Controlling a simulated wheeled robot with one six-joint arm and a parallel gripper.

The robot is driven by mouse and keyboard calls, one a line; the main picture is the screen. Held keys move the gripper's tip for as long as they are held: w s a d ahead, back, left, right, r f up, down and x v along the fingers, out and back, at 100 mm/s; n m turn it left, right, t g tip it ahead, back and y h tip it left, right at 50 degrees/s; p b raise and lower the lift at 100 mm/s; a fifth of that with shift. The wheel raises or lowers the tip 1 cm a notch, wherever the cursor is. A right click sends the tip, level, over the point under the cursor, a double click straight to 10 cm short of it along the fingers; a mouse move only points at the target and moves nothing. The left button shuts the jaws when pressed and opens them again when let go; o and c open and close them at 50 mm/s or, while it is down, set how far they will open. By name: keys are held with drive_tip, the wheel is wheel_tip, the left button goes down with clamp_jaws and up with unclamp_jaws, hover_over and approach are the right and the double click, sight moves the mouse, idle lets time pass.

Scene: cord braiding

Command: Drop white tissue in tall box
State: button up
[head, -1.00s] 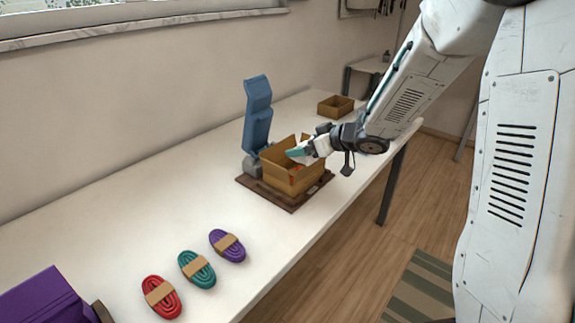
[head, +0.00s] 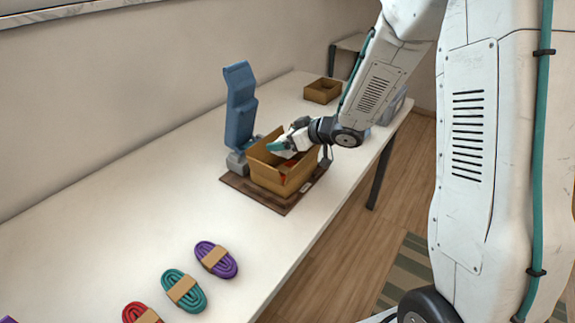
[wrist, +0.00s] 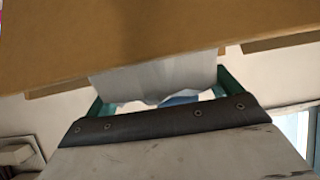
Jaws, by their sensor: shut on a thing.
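My gripper (head: 281,147) is at the open top of a tan cardboard box (head: 284,178), the taller of two boxes in the head view. The box stands on a dark brown board (head: 238,187). My gripper is shut on the white tissue (wrist: 160,78), which hangs pale and crumpled between the teal fingers in the wrist view. A cardboard wall (wrist: 150,40) fills the top of that view, close to the tissue. Something orange-red shows inside the box in the head view. The tissue's far end is hidden.
A blue upright device (head: 240,105) stands at the box's left. A lower open cardboard box (head: 322,91) sits farther back. Purple (head: 216,260), teal (head: 184,291) and red (head: 140,314) cord bundles lie in front. The white table between is clear.

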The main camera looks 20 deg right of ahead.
drive_tip(key=shift+f, duration=0.5)
drive_tip(key=shift+d, duration=0.1)
drive_tip(key=o, duration=0.7)
drive_tip(key=shift+s, duration=0.1)
drive_tip(key=v, duration=0.7)
drive_tip(key=shift+s+d+r, duration=0.15)
drive_tip(key=shift+s+d, duration=0.05)
drive_tip(key=shift+s, duration=0.05)
